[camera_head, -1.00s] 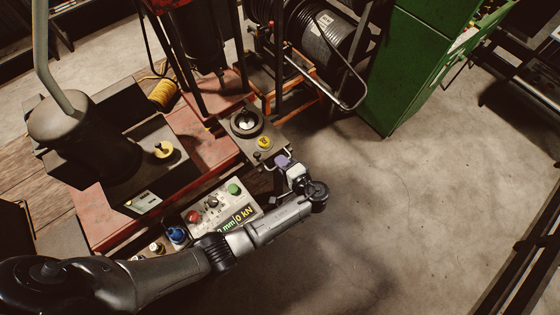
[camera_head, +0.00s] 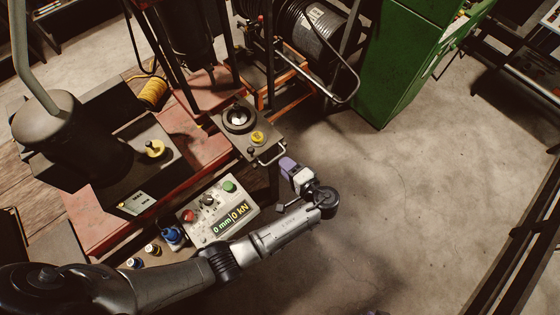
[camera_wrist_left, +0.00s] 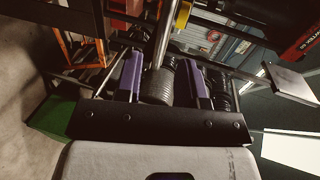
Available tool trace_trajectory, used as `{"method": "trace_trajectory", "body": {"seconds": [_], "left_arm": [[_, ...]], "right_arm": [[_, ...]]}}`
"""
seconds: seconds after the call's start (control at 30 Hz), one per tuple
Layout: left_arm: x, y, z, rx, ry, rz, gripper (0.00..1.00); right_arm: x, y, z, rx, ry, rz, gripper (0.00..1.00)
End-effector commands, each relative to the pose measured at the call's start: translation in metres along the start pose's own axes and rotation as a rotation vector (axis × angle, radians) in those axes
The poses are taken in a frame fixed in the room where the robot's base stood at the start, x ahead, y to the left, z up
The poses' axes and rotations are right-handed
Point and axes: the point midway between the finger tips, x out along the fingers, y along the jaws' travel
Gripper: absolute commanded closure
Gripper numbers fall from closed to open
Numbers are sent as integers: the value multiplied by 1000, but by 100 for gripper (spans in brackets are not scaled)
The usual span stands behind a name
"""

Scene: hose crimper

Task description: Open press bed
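The press bed (camera_head: 262,123) is a dark flat plate at the press front, with a round die (camera_head: 239,116) and a yellow knob (camera_head: 257,137) on it. A bent metal bar handle (camera_head: 272,156) projects from its front edge. My left gripper (camera_head: 285,164) has purple fingers and is just right of the handle, seemingly apart from it. In the left wrist view its two fingers (camera_wrist_left: 162,78) stand apart, with a metal rod and a hose reel showing between and beyond them. A small purple piece at the bottom edge of the head view may be my right gripper (camera_head: 376,313).
A control box (camera_head: 216,205) with buttons and a display reading 0 mm and 0 kN sits left of my left forearm. A blue bottle (camera_head: 173,236) stands beside it. A green cabinet (camera_head: 405,65) and hose reel (camera_head: 318,35) are behind.

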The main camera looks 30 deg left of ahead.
Motion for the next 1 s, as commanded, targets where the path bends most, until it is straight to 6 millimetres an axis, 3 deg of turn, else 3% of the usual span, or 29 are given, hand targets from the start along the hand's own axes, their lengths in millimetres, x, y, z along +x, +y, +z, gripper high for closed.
{"method": "trace_trajectory", "body": {"seconds": [0.3, 0.9, 1.0], "left_arm": [[-22, 0, 0, 0, -1, 0, 64], [-22, 0, 0, 5, 3, 0, 64], [-22, 8, -3, 18, 20, 47, 64]], "right_arm": [[6, -2, 1, 7, 1, -6, 100], [5, -2, 2, 5, 1, -4, 100], [6, -1, 2, 2, 0, -1, 100]]}}
